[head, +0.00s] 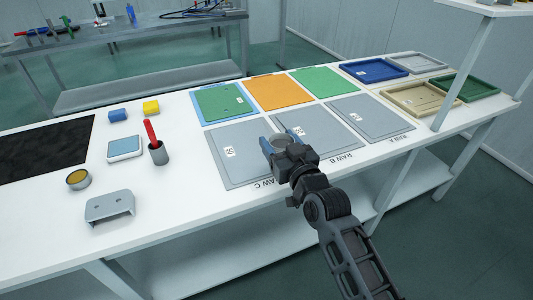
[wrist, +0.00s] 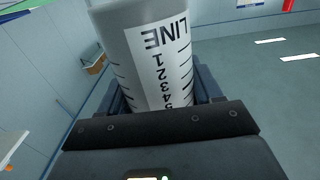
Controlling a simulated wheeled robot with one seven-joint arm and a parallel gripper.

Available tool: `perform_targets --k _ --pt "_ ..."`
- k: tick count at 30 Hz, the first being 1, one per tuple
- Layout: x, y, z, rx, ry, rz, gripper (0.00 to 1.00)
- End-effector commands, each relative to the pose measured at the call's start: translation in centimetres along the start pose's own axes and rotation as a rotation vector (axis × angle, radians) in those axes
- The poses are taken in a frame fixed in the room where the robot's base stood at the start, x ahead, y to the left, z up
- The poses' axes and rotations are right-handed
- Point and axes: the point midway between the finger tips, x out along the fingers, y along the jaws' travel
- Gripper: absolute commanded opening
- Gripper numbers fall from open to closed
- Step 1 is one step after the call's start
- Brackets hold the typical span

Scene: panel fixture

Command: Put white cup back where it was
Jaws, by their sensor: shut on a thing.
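My gripper (head: 281,143) is shut on a pale grey-white cup (head: 283,141), its dark blue fingers on either side of it. In the head view only the cup's round, greyish end shows, in front of the middle grey panel marked RAW B and the panel marked RAW C. The wrist view shows the cup (wrist: 122,40) close up, with a white scale label (wrist: 160,60) reading LINE and numbers. Its lower part is hidden by the gripper (wrist: 160,115). I cannot tell how high the cup is above the table.
The white table (head: 150,230) bears grey panels (head: 370,115), a green panel (head: 222,103) and an orange panel (head: 277,92). Left are a dark cup with a red tool (head: 157,150), a yellow-topped tin (head: 78,179) and a grey bracket (head: 110,207). Trays (head: 418,98) stand right.

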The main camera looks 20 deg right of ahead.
Motion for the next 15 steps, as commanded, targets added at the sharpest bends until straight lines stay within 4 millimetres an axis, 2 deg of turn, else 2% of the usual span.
perform_targets --k 1,7,15 --pt "0.7 -1.0 0.0 -0.002 -0.002 -0.006 0.29" --pt "1.8 -2.2 1.0 0.000 0.000 -0.003 0.29" --pt "2.0 -2.5 2.5 0.000 0.001 -0.001 0.29"
